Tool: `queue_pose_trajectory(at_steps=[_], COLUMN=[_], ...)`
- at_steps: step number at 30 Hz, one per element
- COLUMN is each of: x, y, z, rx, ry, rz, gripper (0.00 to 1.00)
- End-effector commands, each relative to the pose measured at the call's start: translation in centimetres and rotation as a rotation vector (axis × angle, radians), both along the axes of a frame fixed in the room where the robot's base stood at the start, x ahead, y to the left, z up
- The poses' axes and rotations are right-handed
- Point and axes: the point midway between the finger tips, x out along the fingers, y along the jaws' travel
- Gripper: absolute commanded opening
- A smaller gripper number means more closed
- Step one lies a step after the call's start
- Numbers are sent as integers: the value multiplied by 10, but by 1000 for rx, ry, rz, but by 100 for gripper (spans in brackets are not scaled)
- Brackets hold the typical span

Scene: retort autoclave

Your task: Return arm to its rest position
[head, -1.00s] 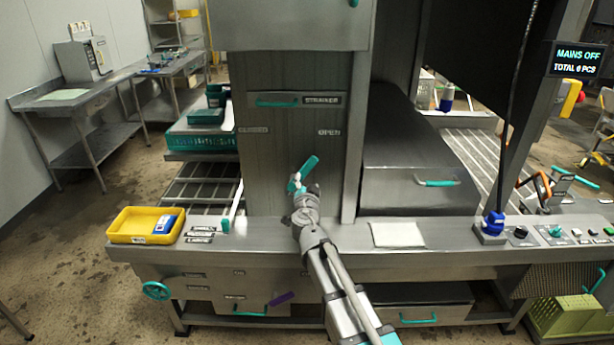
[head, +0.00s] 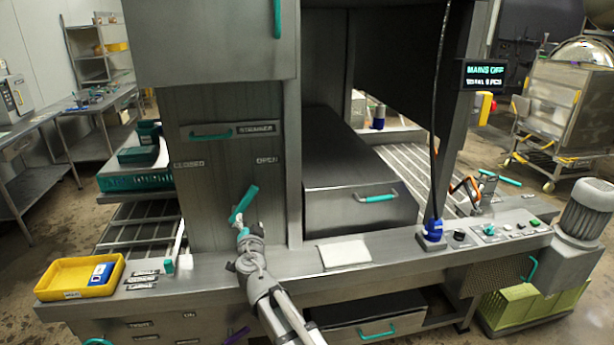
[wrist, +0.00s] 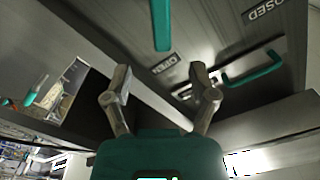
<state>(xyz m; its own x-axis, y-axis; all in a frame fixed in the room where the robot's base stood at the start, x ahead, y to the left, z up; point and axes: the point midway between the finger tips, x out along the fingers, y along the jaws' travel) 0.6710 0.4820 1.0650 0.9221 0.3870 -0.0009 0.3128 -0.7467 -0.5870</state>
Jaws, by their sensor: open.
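My gripper (head: 247,236) is in front of the grey machine's upright panel (head: 205,215), just above the front ledge. In the wrist view its two fingers (wrist: 163,86) are spread apart with nothing between them. A teal lever (head: 243,203) shows on the panel, tilted, just above the gripper in the head view. The wrist view shows a teal bar (wrist: 161,25) ahead of the fingers, near the OPEN label (wrist: 165,63). My arm reaches up from the bottom edge of the head view. I cannot tell whether the gripper touches the lever.
A yellow tray (head: 60,275) sits on the ledge's left end. A white sheet (head: 344,252) and a blue device on a cable (head: 433,232) lie to the right. A closed grey box (head: 360,205) stands behind the ledge. Floor is clear at far left.

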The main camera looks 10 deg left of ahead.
Motion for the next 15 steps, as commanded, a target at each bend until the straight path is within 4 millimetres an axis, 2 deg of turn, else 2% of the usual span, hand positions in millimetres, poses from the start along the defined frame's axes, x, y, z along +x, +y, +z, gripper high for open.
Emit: queue_pose_trajectory(at_steps=[5,8,11,15], x=[6,15,27,43], y=[-14,-36,-69,-130], z=[-1,-3,-7,-17], rx=[-13,-38,-80,-163], ry=[5,14,35,96], rz=[-34,-87,-167,-303], gripper=[74,74,74,74])
